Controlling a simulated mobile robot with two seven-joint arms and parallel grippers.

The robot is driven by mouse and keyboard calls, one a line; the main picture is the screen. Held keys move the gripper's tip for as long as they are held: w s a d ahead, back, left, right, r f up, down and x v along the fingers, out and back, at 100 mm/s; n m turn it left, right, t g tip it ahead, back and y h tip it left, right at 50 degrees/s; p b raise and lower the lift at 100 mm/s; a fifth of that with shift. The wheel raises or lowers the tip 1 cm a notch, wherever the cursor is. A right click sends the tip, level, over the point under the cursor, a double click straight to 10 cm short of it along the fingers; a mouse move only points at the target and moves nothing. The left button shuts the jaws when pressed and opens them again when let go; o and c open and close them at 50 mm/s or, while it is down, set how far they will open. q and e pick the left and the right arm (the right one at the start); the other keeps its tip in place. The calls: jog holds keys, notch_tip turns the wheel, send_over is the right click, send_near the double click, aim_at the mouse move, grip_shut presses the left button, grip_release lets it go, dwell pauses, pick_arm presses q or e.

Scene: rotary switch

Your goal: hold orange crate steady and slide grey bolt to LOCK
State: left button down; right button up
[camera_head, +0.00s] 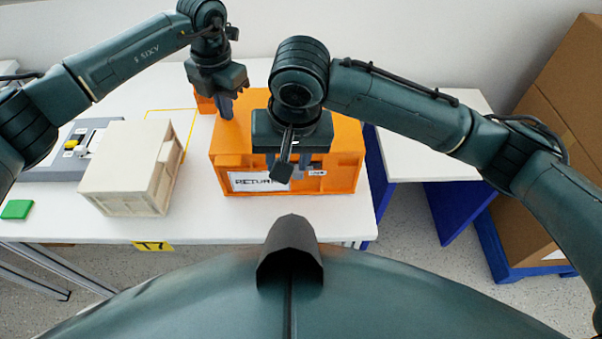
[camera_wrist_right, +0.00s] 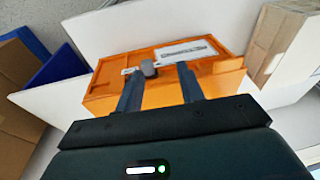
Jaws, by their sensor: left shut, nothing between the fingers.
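The orange crate (camera_head: 345,150) stands on the white table; its front carries a label reading "RETUR…", partly covered by my right gripper, and a small white tag (camera_head: 317,172). In the right wrist view the crate (camera_wrist_right: 165,98) lies beyond the fingers. A grey knob (camera_wrist_right: 148,68), apparently the bolt, shows near the left-hand fingertip there; contact cannot be told. In the head view it is hidden or not distinguishable. My right gripper (camera_head: 288,163) is open at the crate's front, its fingers apart (camera_wrist_right: 163,76). My left gripper (camera_head: 226,108) is shut and empty at the crate's back left edge.
A cream crate (camera_head: 120,185) stands left of the orange one. A grey device (camera_head: 50,172) with a yellow part and a green block (camera_head: 16,209) lie further left. Cardboard boxes (camera_head: 555,130) stand at the right, beyond a blue-sided table (camera_head: 440,165).

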aim_at(298, 178)
jog(key=shift+m+h, duration=0.3)
jog(key=shift+h, duration=0.3)
jog(key=shift+w+d+f, duration=0.3)
jog(key=shift+w+f, duration=0.05)
jog(key=shift+f, duration=0.75)
jog(key=shift+w+d+f, duration=0.25)
jog(key=shift+w+f, duration=0.05)
jog(key=shift+f, duration=0.8)
jog(key=shift+w+d+f, duration=0.3)
jog(key=shift+w+f, duration=0.05)
jog(key=shift+f, duration=0.75)
jog(key=shift+c, duration=0.2)
grip_shut()
